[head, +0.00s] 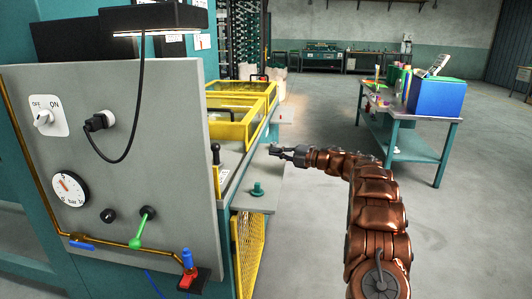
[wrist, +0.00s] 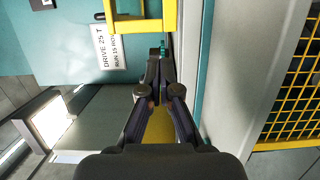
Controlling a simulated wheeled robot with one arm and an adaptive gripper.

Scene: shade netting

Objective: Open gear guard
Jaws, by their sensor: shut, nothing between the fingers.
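My gripper (head: 276,151) reaches left from my copper-coloured arm, beside the machine, with its fingers together and empty. In the wrist view, its fingertips (wrist: 161,58) point at a narrow gap between a teal panel and a grey edge, just below a yellow frame. Yellow-framed guards with clear panels (head: 240,125) lie closed on top of the machine. A yellow mesh guard (head: 248,250) stands lower on its side, and yellow mesh (wrist: 297,98) also shows at right in the wrist view. I cannot tell which of these is the gear guard.
A grey control panel (head: 110,170) with switch, plug, gauge and valves stands at near left. A teal knob (head: 257,188) sits on a grey ledge. A label (wrist: 109,46) reads "DRIVE 25 T". A teal table (head: 419,150) holds a blue box (head: 436,96). The floor between is clear.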

